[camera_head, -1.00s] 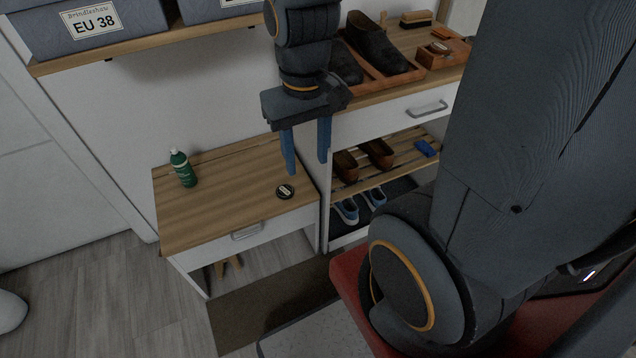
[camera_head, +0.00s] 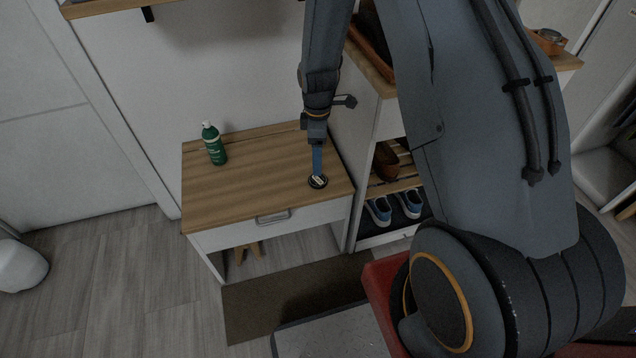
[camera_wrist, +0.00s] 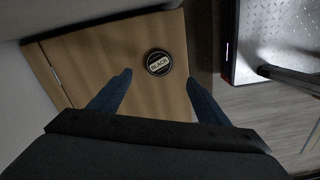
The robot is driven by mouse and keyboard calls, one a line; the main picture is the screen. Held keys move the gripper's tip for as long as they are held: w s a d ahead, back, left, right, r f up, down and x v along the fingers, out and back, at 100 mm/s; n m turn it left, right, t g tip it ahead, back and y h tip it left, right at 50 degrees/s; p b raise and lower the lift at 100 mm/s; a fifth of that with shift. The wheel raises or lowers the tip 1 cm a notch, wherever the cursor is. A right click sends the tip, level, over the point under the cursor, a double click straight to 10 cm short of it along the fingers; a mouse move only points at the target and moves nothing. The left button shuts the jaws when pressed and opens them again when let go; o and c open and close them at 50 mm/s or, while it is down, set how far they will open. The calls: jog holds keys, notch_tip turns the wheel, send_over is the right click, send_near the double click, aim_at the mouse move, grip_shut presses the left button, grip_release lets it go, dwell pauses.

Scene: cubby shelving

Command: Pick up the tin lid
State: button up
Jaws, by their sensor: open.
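The tin lid (camera_head: 318,181) is a small black disc with a pale label. It lies flat on the wooden top of the low cabinet (camera_head: 250,185), near its right front corner. In the wrist view the lid (camera_wrist: 158,63) reads "BLACK" and lies ahead of and between the two blue fingers. My gripper (camera_head: 317,172) points down just above the lid, with one finger seen edge-on in the head view. In the wrist view my gripper (camera_wrist: 157,92) is open and empty, its fingers wide apart. I cannot tell the exact height of the fingertips above the lid.
A green bottle (camera_head: 214,144) stands at the cabinet's left back. A taller shelf unit holding brown shoes (camera_head: 386,162) and blue sneakers (camera_head: 378,211) rises close on the right. A wall is behind. The middle of the cabinet top is clear.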

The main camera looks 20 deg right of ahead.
aim_at(318, 179)
jog(key=shift+w+f+n, duration=0.15)
jog(key=shift+f, duration=0.4)
jog(key=shift+w+f+n, duration=0.15)
jog(key=shift+f, duration=0.4)
jog(key=shift+s+f, duration=0.2)
jog(key=shift+f, duration=3.4)
jog(key=shift+c, duration=0.4)
jog(key=c, duration=1)
